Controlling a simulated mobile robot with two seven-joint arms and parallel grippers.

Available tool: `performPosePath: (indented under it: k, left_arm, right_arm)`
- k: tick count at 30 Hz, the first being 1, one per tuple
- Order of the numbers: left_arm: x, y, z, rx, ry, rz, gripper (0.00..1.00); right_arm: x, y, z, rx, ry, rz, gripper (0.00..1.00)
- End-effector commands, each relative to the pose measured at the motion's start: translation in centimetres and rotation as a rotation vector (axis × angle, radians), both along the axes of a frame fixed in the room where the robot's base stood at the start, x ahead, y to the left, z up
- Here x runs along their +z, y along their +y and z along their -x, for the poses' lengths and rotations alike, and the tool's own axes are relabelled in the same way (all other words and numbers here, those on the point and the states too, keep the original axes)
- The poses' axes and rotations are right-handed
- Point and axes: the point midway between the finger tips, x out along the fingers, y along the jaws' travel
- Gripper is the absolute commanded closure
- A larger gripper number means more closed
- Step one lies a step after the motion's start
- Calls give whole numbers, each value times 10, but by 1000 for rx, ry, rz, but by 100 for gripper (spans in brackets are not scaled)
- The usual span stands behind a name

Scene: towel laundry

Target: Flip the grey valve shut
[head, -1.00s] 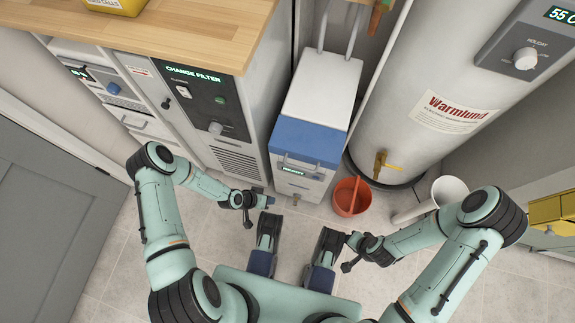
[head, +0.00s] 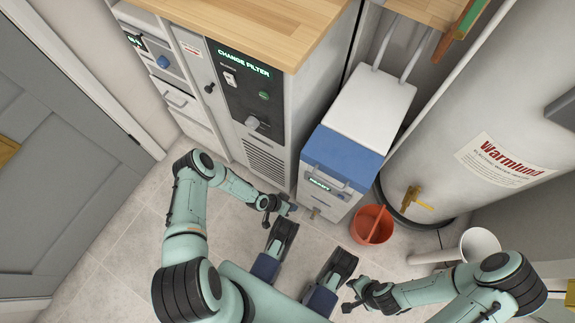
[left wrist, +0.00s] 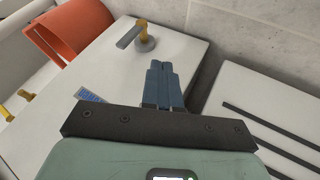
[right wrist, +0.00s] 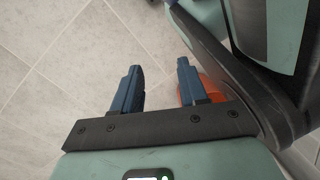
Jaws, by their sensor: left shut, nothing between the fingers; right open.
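The grey valve (left wrist: 130,38) shows in the left wrist view as a flat grey lever on a brass stem, on the white front of a unit. In the head view its small brass tap (head: 314,213) is low on the front of the blue-and-white unit (head: 340,158); the lever is too small to read there. My left gripper (head: 291,209) is shut and empty, just left of the tap in the head view. In the left wrist view its fingertips (left wrist: 161,66) point at the valve, with a gap between. My right gripper (head: 347,307) is open and empty, low over the floor.
An orange bucket (head: 366,219) stands right of the unit. A water heater (head: 490,130) with a brass tap (head: 412,197) is beyond it, near a white pipe (head: 478,246). The filter cabinet (head: 262,125) stands to the left. Open tiled floor (head: 130,215) lies further left.

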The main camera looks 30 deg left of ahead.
Motion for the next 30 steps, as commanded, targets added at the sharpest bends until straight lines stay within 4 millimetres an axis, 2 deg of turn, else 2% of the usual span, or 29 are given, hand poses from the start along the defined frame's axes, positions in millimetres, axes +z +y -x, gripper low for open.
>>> performPosePath:
  k: [1,5,6,9,13,30]
  left_arm:
    - [-12,-7,-4,0,0,1,100]
    - [-33,-20,-14,1,1,2,100]
    - [-33,-27,-15,-3,0,2,100]
    - [-30,-41,-13,-6,1,1,100]
    - [-31,-53,-13,-3,1,1,100]
    - [-30,-58,-12,0,1,-6,100]
  right_arm:
    - [-7,-1,8,-3,27,-1,57]
    - [-16,-3,28,-10,94,-5,57]
    - [-15,-4,33,-12,107,-7,57]
    - [-13,-3,29,-10,96,-6,57]
    - [-14,-4,30,-10,100,-6,57]
    - [-13,-3,29,-9,96,-7,57]
